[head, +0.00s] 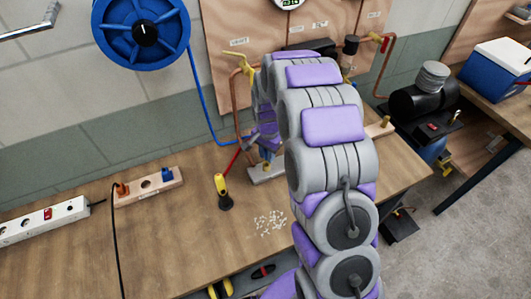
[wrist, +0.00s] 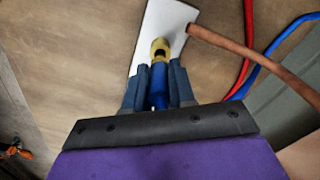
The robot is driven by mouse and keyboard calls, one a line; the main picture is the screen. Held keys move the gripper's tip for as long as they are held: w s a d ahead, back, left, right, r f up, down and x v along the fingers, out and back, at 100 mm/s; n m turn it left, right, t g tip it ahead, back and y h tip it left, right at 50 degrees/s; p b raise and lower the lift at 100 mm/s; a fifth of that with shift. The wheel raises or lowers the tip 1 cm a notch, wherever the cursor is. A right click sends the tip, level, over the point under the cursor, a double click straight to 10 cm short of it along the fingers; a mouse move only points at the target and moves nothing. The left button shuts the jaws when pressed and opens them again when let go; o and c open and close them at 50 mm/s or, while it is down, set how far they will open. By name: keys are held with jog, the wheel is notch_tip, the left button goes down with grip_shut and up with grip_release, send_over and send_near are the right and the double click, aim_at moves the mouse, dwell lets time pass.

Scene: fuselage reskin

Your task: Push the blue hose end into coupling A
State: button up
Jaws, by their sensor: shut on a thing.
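My gripper (wrist: 158,78) is shut on the blue hose end (wrist: 158,88), with one dark finger on each side of it. A brass coupling (wrist: 160,47) stands on a pale plate (wrist: 172,22) straight ahead of the hose end in the wrist view. The blue end meets the brass in the picture; I cannot tell whether it touches or sits inside. No letter shows on the coupling. In the head view the plate (head: 262,175) lies on the bench, and my arm hides much of the gripper and coupling. A blue hose (head: 197,90) hangs from the blue reel (head: 143,30).
A copper pipe (wrist: 245,55) and a red hose (wrist: 247,40) pass right of the plate. A yellow-and-black tool (head: 222,190) and small white bits (head: 270,222) are on the bench (head: 160,240). Another brass fitting (head: 386,121) is to the right.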

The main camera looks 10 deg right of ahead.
jog(key=shift+d, duration=0.1)
grip_shut()
jog(key=shift+a, duration=0.4)
jog(key=shift+d, duration=0.3)
jog(key=shift+a, duration=0.25)
jog(key=shift+s+f, duration=0.1)
jog(key=shift+f, duration=1.3)
dwell(0.3)
jog(key=o, duration=0.8)
grip_release()
jog(key=shift+r+p, duration=1)
jog(key=shift+r, duration=1.5)
